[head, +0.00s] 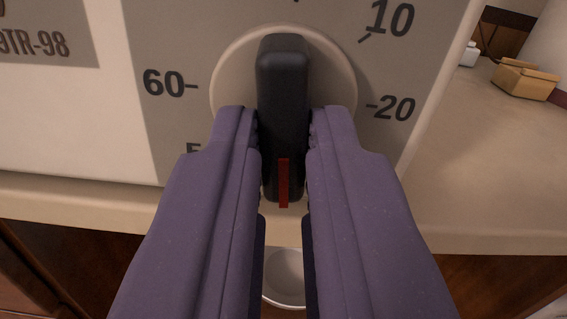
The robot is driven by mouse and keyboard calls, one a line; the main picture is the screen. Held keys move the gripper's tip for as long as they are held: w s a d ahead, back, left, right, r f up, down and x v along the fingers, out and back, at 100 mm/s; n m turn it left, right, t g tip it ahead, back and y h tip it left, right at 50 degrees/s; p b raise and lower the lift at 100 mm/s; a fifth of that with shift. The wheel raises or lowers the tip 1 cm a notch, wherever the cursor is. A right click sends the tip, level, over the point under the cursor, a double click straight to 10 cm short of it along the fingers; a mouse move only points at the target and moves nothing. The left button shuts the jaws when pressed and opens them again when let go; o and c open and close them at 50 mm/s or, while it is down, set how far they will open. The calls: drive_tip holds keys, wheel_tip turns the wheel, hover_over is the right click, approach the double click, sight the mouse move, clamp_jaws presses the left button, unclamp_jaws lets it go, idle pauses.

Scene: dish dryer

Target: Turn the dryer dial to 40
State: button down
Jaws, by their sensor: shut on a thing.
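The dryer dial is a black bar-shaped knob (283,62) on a pale round base (232,85), set in the grey panel of the dryer. Its red pointer mark is at the lower end and points straight down in the picture. Labels 10 at upper right, 20 at right and 60 at left are readable. A label at lower left is mostly hidden, and the 40 mark is not visible behind my fingers. My gripper (282,122) has its two purple fingers on either side of the knob and is shut on it.
The dryer's white front (70,120) carries a grey label at upper left. A white bowl-like rim (284,280) shows below, between the fingers.

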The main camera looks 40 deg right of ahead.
drive_tip(key=shift+f+m, duration=0.2)
drive_tip(key=shift+m, duration=0.3)
drive_tip(key=shift+a, duration=0.1)
drive_tip(key=c, duration=1.1)
unclamp_jaws()
drive_tip(key=shift+r, duration=0.1)
drive_tip(key=p+v, duration=0.1)
drive_tip(key=v, duration=0.6)
drive_tip(key=shift+s+a, duration=0.2)
drive_tip(key=shift+s, duration=0.15)
